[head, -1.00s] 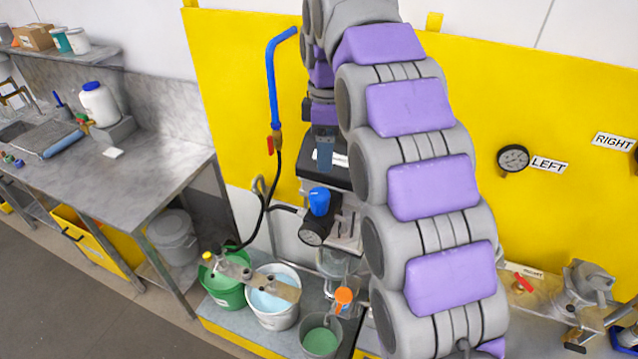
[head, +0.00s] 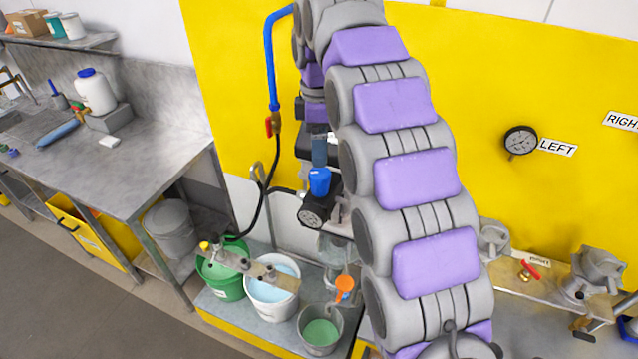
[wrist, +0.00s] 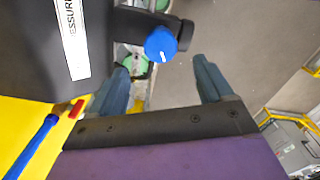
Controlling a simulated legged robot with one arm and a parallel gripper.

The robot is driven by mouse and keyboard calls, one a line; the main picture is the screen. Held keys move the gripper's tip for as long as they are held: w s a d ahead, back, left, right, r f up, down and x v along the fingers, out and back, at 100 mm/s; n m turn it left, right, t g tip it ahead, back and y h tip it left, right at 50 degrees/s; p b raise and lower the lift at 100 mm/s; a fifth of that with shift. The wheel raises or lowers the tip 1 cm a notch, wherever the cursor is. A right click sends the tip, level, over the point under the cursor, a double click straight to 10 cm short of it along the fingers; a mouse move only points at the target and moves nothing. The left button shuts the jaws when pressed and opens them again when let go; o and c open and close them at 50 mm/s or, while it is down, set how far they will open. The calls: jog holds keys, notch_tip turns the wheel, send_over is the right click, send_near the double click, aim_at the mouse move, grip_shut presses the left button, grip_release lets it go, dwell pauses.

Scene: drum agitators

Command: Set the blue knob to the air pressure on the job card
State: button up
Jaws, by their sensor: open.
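The blue knob (head: 319,181) sits on top of a black regulator with a round dial gauge (head: 312,216) in the head view. In the wrist view the knob (wrist: 161,44) shows a white mark on its face, just beyond the fingertips. My gripper (wrist: 160,72) is open, with its two blue-grey fingers apart and nothing between them. In the head view my gripper (head: 319,150) is just above the knob, seemingly apart from it. A white label (wrist: 72,38) on a black box shows part of the word "PRESSURE". I cannot read the gauge or make out a job card.
A blue pipe (head: 270,60) with a red-handled valve runs down the yellow panel (head: 225,80). Green (head: 222,284) and white (head: 270,310) buckets stand below the regulator. A steel bench (head: 130,180) is on the left. My arm covers the middle of the head view.

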aim_at(319, 172)
notch_tip(319, 172, down, 10)
jog(key=shift+r, duration=0.1)
dwell(0.4)
jog(key=c, duration=1)
